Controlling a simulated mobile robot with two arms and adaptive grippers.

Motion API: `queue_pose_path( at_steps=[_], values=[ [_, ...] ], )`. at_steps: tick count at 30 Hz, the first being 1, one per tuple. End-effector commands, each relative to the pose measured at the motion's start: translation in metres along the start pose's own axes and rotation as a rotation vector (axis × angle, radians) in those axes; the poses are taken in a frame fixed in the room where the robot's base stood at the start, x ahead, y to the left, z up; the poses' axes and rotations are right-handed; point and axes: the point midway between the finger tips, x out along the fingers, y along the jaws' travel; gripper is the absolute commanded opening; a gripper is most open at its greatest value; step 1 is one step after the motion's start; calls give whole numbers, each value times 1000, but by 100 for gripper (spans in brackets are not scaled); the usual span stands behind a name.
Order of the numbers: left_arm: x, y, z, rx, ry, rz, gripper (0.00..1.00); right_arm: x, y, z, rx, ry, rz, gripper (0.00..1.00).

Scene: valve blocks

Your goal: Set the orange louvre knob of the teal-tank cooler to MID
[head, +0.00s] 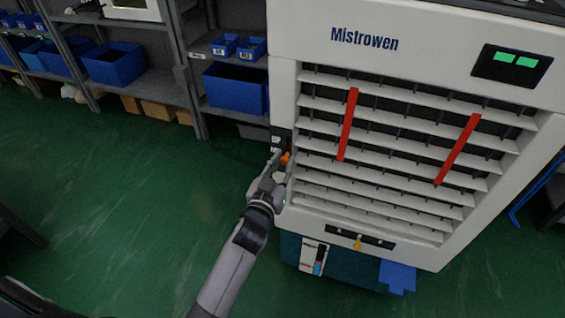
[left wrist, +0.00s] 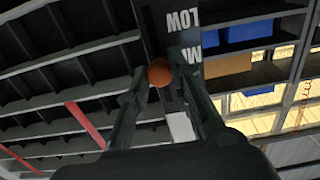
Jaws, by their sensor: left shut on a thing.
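The white cooler (head: 282,95) with the name Mistrowen stands at the right in the head view, with a dark teal tank (head: 345,265) at its bottom. The orange louvre knob (head: 285,158) is on the left edge of its front, by a dark label strip (head: 280,134). My left gripper (head: 283,164) is shut on the knob. In the left wrist view the knob (left wrist: 159,72) sits between the fingertips, close to the partly hidden "MI" lettering (left wrist: 187,55). "LOW" (left wrist: 182,20) lies farther up that picture. Both read upside down. My right gripper is not in view.
Two red strips (head: 348,124) hang on the louvre slats. A yellow tap-like part (head: 357,242) and a level gauge (head: 318,262) are low on the cooler. Shelves with blue bins (head: 113,65) stand behind.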

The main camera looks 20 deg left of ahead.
Motion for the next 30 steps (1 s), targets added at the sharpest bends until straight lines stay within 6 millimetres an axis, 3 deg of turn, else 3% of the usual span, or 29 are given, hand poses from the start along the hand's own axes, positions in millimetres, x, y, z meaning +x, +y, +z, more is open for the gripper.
queue_pose_path(
  at_steps=[1, 2, 10, 21, 26, 30],
  values=[
    [0, 0, 0, 0, -1, -1, 0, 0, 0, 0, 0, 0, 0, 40],
    [0, 0, 0, 0, -1, -1, 22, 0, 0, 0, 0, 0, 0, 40],
    [0, 0, 0, 0, -1, -1, 40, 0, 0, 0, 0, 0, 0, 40],
    [-5, 0, 0, 0, -1, 0, 40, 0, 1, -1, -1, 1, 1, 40],
    [-30, 0, 1, -2, -3, -1, 40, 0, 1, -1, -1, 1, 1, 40],
    [-61, 0, 1, -2, -4, -1, 40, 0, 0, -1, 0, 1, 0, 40]
  ],
)
